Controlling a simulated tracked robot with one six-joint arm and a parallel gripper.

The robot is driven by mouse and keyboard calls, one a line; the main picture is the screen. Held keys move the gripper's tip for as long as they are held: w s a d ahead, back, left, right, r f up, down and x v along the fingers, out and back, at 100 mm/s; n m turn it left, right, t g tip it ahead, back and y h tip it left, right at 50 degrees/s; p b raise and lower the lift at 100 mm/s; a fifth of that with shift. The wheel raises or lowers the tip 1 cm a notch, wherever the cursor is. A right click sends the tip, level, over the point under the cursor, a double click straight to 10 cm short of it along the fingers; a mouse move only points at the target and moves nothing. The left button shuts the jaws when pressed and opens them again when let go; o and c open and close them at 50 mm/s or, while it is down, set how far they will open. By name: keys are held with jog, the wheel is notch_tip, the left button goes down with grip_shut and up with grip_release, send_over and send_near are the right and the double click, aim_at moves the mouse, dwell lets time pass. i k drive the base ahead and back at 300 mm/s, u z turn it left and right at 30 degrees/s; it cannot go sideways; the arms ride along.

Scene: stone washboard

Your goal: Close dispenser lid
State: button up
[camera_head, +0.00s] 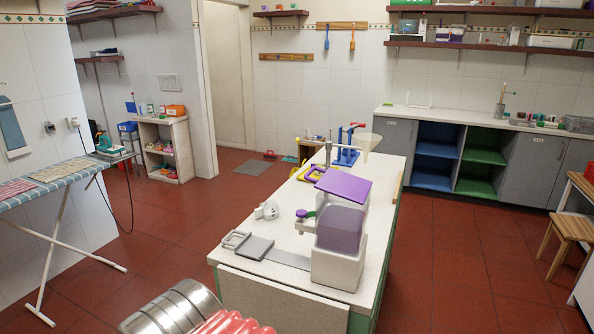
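The dispenser stands near the front end of the white-topped island counter. It has a white base (338,268) and a translucent purple container (340,230) on top. Its flat purple lid (343,185) is raised and tilted above the container, with a gap visible between them. The lid's hinge is not clear from here. A small purple knob (305,213) with a green part beneath it sits at the left of the container. My gripper is not in view.
A grey tray (256,247) and a small white object (266,210) lie left of the dispenser on the counter (285,228). A blue stand with a red handle (347,150) and a funnel (363,143) stand behind. Red floor (440,270) is open to the right.

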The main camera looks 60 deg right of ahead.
aim_at(354, 188)
jog(key=i, duration=0.9)
jog(key=z, duration=0.05)
